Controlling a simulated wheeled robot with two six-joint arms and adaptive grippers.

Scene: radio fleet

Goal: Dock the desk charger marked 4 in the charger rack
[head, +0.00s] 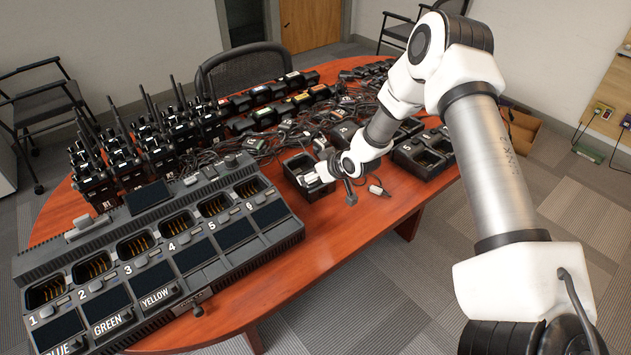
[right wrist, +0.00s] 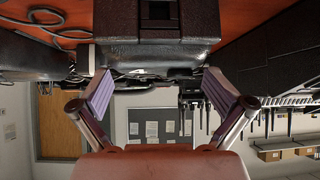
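The charger rack (head: 240,258) is a long dark unit at the front left of the table, with a row of bays numbered 1 to 6. A small black desk charger (head: 294,166) with an open pocket stands to the right of the rack. In the right wrist view a dark charger body (right wrist: 155,28) lies ahead, between and beyond the fingertips of my open right gripper (right wrist: 158,85). The fingers look apart from it. My left gripper is out of view.
Several radios (head: 95,178) with antennas stand behind the rack. Tangled cables and black chargers cover the middle and back of the table. A twin-pocket charger (head: 420,158) stands to the right of my gripper. The front strip of table (head: 325,225) is clear.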

